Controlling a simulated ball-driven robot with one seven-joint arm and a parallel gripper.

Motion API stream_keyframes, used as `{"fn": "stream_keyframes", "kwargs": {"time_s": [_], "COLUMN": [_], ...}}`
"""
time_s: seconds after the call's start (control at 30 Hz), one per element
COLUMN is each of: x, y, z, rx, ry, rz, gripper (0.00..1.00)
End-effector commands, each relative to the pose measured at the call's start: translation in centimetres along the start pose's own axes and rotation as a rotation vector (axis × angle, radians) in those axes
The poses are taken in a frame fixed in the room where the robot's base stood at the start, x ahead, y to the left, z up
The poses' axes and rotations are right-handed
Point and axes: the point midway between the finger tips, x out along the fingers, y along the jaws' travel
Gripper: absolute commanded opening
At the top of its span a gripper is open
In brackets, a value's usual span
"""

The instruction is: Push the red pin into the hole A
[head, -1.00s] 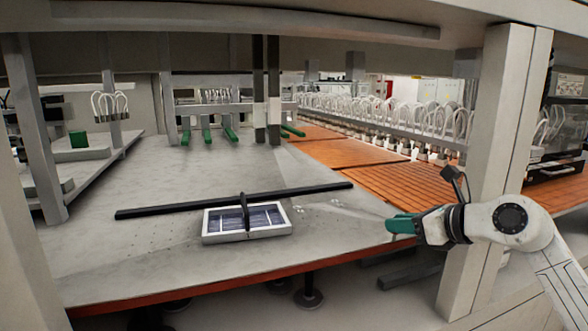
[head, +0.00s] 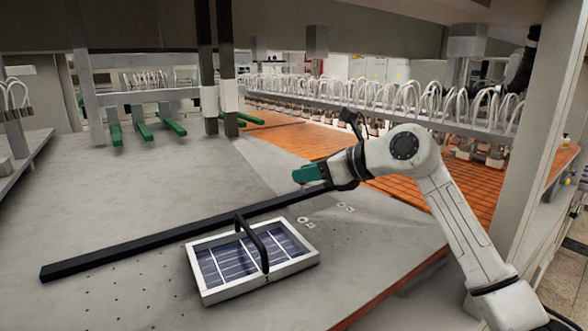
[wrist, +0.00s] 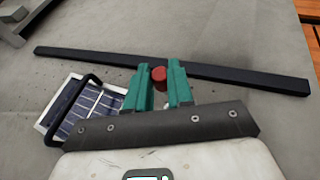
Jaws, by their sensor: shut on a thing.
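My gripper (head: 308,174) has green fingers and hangs above the table, behind the caddy in the head view. In the wrist view my gripper (wrist: 159,80) is shut on the red pin (wrist: 158,73), whose round red top shows between the fingertips. The pin cannot be made out in the head view. Small pale ring-like marks (head: 303,220) lie on the table to the right of the caddy, with more marks (head: 345,207) beyond them. They are too small to read, so I cannot tell which is hole A.
A white-framed caddy (head: 207,297) with a black handle and dark compartments stands on the grey table (head: 100,215). A long black bar (head: 145,244) lies behind it and passes below my gripper. Orange slatted panels (head: 425,192) lie to the right. A thick post (head: 523,150) stands at right.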

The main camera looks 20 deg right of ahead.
Motion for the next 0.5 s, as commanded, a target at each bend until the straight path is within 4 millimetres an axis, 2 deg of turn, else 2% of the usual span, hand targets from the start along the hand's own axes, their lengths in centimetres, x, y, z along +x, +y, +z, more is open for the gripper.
{"fn": "stream_keyframes", "kwargs": {"time_s": [0.4, 0.5], "x": [-0.16, 0.13], "y": [-0.05, 0.00], "z": [0.24, -0.37], "rx": [0.000, 0.001], "ry": [-0.003, -0.002], "rz": [0.000, 0.001], "gripper": [0.00, 0.00]}}
